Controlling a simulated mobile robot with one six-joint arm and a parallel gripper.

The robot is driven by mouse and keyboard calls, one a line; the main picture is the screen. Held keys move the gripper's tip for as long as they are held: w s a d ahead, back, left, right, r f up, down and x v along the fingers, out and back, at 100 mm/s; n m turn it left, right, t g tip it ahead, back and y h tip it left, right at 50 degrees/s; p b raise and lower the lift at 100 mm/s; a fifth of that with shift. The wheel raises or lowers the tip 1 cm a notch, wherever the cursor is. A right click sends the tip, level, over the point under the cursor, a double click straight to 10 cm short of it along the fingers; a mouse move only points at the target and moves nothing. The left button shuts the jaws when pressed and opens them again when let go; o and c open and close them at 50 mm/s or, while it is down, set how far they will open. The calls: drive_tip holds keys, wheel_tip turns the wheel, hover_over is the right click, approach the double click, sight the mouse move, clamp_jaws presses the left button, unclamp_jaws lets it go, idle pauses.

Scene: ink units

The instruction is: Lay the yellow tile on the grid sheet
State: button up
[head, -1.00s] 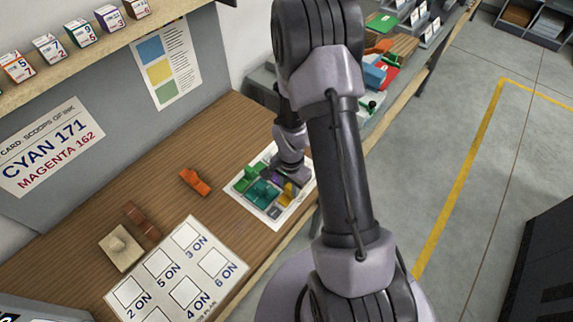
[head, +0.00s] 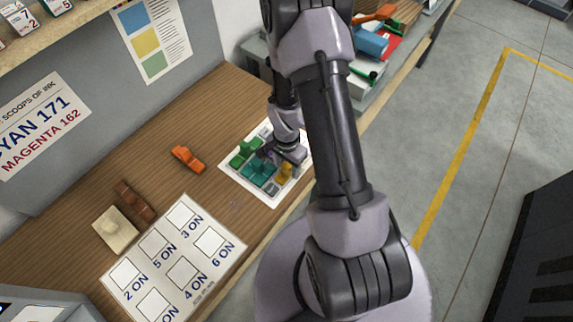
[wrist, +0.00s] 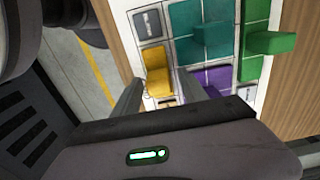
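The yellow tile (head: 284,172) lies on the grid sheet (head: 239,184), near its right front side. In the wrist view the yellow tile (wrist: 158,72) sits flat beside the teal tile, with a raised block on it. The grid sheet (wrist: 117,8) shows there as white paper with ruled cells. My gripper (head: 284,155) is above the sheet, just behind the yellow tile in the head view. In the wrist view my gripper (wrist: 160,95) has its fingers wide apart, one on each side of the yellow tile, with gaps showing. It looks empty.
A teal tile (wrist: 205,40), a green tile (wrist: 266,43) and a purple tile (wrist: 203,80) also lie on the sheet. An orange piece (head: 187,158) lies on the wooden counter left of it. A brown piece, a beige block and a printed plan card (head: 206,268) are nearer.

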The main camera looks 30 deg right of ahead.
wheel_tip(320, 180, up, 12)
drive_tip(key=p, duration=0.3)
wheel_tip(320, 180, up, 14)
drive_tip(key=n+t, duration=0.2)
drive_tip(key=n, duration=0.1)
hover_over(286, 164)
drive_tip(key=a, duration=0.5)
drive_tip(key=s+a+r+n+t+y, duration=0.1)
drive_tip(key=s+a+r+n+t, duration=0.1)
drive_tip(key=r, duration=0.5)
drive_tip(key=s+a+r+n+t+y, duration=0.1)
drive_tip(key=s+a+r+n, duration=0.3)
drive_tip(key=s+a+r, duration=0.3)
drive_tip(key=s, duration=0.2)
drive_tip(key=shift+s+a+r+n+t, duration=0.25)
drive_tip(key=shift+s+a+n+t, duration=0.05)
drive_tip(key=shift+t, duration=0.1)
